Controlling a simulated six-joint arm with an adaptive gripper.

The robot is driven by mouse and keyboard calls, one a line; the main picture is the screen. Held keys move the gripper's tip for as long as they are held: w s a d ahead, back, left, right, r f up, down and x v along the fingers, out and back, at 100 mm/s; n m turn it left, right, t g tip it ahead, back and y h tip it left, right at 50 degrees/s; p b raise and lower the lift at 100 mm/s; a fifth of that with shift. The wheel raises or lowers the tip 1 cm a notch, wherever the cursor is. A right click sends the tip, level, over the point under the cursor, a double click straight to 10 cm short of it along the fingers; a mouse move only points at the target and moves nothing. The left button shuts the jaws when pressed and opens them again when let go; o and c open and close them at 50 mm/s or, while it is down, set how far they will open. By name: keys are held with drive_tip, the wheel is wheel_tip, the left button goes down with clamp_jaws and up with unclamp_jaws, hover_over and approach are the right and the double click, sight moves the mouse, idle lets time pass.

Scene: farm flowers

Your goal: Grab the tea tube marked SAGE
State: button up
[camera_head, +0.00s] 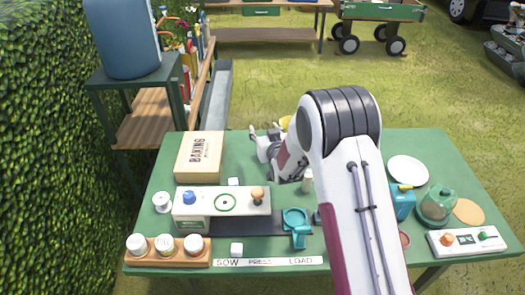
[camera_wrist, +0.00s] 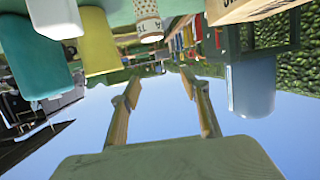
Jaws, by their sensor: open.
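Three short tubes with white caps stand in a wooden rack (camera_head: 170,259) at the front left of the table: a left one (camera_head: 139,247), a middle one (camera_head: 166,245) and a right one (camera_head: 193,245). Their labels are too small to read, so I cannot tell which, if any, says SAGE. My gripper (camera_head: 262,131) is over the back middle of the table, well behind the rack. In the wrist view my gripper (camera_wrist: 160,76) is open with nothing between its fingers. That view looks upside down, and a patterned tube (camera_wrist: 147,18) shows at its top, apart from the fingers.
A white panel (camera_head: 222,202) with knobs and a teal holder (camera_head: 296,222) lie between gripper and rack. A glass dome (camera_head: 437,205) and white plate (camera_head: 408,170) are at right. My arm hides part of the table.

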drive_tip(key=shift+f, duration=1.75)
drive_tip(key=shift+f, duration=0.15)
drive_tip(key=shift+f, duration=1.7)
drive_tip(key=shift+x, duration=1.45)
drive_tip(key=c, duration=1.2)
